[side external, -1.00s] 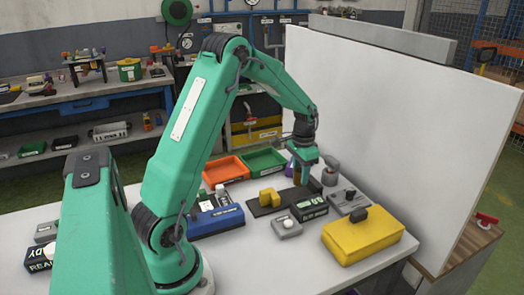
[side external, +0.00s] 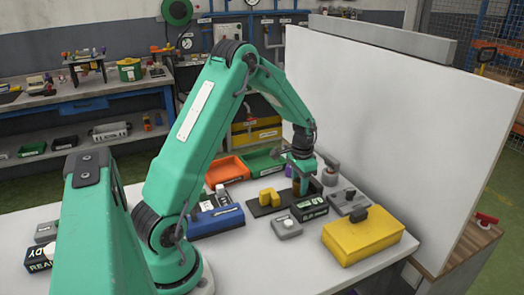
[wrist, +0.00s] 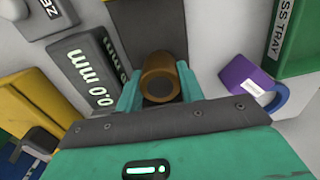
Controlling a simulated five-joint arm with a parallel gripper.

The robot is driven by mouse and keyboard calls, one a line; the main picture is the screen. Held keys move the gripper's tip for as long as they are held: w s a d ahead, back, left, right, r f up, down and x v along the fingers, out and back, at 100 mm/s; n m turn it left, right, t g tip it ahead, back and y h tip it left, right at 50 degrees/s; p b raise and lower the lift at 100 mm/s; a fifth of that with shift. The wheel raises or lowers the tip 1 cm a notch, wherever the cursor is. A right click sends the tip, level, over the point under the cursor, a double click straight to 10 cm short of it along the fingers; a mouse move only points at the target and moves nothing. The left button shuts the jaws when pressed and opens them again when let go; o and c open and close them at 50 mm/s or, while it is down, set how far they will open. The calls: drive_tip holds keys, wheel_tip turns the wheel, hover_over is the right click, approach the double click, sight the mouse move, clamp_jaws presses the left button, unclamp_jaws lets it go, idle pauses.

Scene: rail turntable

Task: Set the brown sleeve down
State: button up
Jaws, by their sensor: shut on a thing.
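The brown sleeve (wrist: 159,76) is a short hollow cylinder held between the two green fingers of my gripper (wrist: 158,92) in the wrist view. Its open end faces the camera. In the side external view my gripper (side external: 303,182) is low, at the far end of a dark plate (side external: 264,209) and behind a dark box with a display. The dark plate (wrist: 150,28) also shows just beyond the sleeve in the wrist view. I cannot tell whether the sleeve's lower end touches a surface.
The display box (wrist: 86,72) reads 0.0 mm, close beside the fingers. A purple padlock-shaped piece (wrist: 243,78) lies on the other side. Orange (side external: 227,170) and green (side external: 262,160) trays are behind; a yellow case (side external: 362,236) is in front.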

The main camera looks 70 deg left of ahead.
drive_tip(key=shift+f, duration=0.1)
drive_tip(key=o, duration=1.2)
wheel_tip(320, 180, up, 12)
drive_tip(key=shift+r, duration=0.15)
drive_tip(key=shift+d, duration=0.1)
